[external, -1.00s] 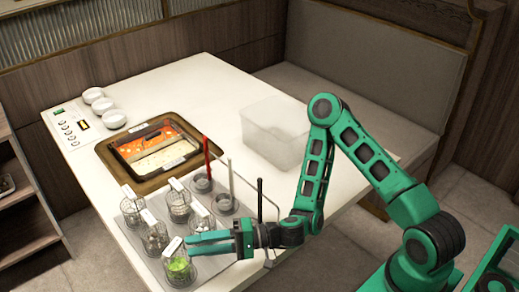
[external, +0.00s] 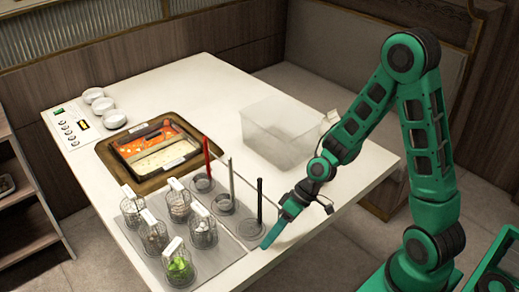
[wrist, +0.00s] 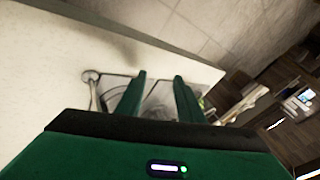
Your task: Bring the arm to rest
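My gripper (external: 270,238) hangs over the near right part of the white table, beside the dark-handled tool at the end of the wells tray, with its fingers pointing down and left. In the wrist view my gripper (wrist: 160,80) shows two green fingers apart with nothing held between them. My arm is bent, its elbow high at the right. The metal wells tray (external: 160,262) behind the fingers bears several wire baskets and upright tools.
A clear plastic bin (external: 280,135) stands close to my forearm. A brown tray (external: 105,155) with a divided pot lies further left. White bowls (external: 95,96) stand at the far left. The table's near right edge (external: 350,205) is bare.

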